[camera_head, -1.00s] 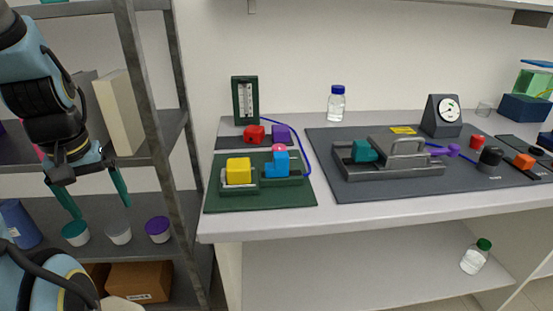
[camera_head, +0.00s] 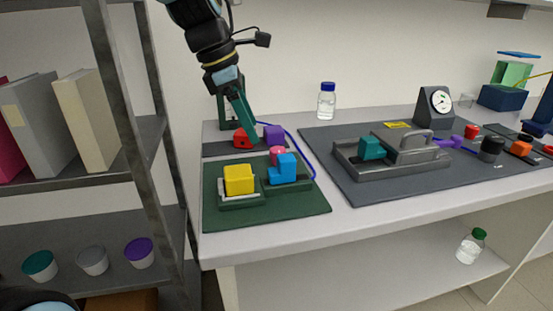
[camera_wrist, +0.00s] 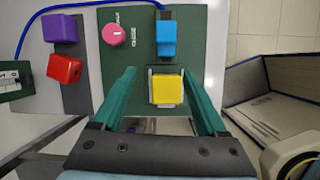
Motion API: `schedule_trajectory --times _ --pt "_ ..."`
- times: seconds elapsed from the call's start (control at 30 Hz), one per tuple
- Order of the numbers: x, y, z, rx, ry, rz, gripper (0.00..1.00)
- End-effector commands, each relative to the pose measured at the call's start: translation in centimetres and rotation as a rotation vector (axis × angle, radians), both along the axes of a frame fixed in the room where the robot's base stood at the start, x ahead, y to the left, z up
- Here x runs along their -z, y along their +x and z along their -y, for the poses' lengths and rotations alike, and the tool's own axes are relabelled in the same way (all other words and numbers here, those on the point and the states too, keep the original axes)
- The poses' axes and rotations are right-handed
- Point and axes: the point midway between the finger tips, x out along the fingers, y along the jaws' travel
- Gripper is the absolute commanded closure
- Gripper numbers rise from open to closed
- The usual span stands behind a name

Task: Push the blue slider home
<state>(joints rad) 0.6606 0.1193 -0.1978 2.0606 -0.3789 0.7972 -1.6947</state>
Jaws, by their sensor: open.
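The blue slider (camera_head: 283,171) is a stepped blue block in a green track at the right of the green mat (camera_head: 225,220). It also shows in the wrist view (camera_wrist: 166,36), beyond my fingertips. A yellow block (camera_head: 239,180) sits left of it in a grey-and-green holder, with a visible gap between them. My gripper (camera_head: 250,128) is open and empty, fingers pointing down, above the level of the blocks. In the wrist view, the yellow block (camera_wrist: 167,90) appears between my green fingers (camera_wrist: 158,72); the slider lies ahead of them, untouched.
A pink round knob (camera_wrist: 114,34) stands beside the slider. Red (camera_wrist: 65,68) and purple (camera_wrist: 60,28) blocks stand behind, by a blue tube. A grey rig with a teal block (camera_head: 372,148) is to the right. A shelf post (camera_head: 135,130) stands left of the bench.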

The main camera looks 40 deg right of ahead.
Motion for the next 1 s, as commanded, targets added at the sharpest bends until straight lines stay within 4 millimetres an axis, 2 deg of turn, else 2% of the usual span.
schedule_trajectory --times 0.03,0.1,0.27,0.37,0.73,1.0 --pt "-0.2 -1.0 1.3 -0.027 -0.007 -0.029 0.25" --pt "-0.7 -2.0 2.4 -0.065 -0.010 -0.064 0.25" --pt "-0.7 -2.9 3.4 -0.100 -0.010 -0.094 0.25" --pt "0.4 -3.0 3.7 -0.100 -0.008 -0.096 0.25" --pt "6.5 -3.9 6.0 -0.099 -0.007 -0.095 0.25" --pt "8.7 -4.2 6.9 -0.100 -0.010 -0.091 0.25"
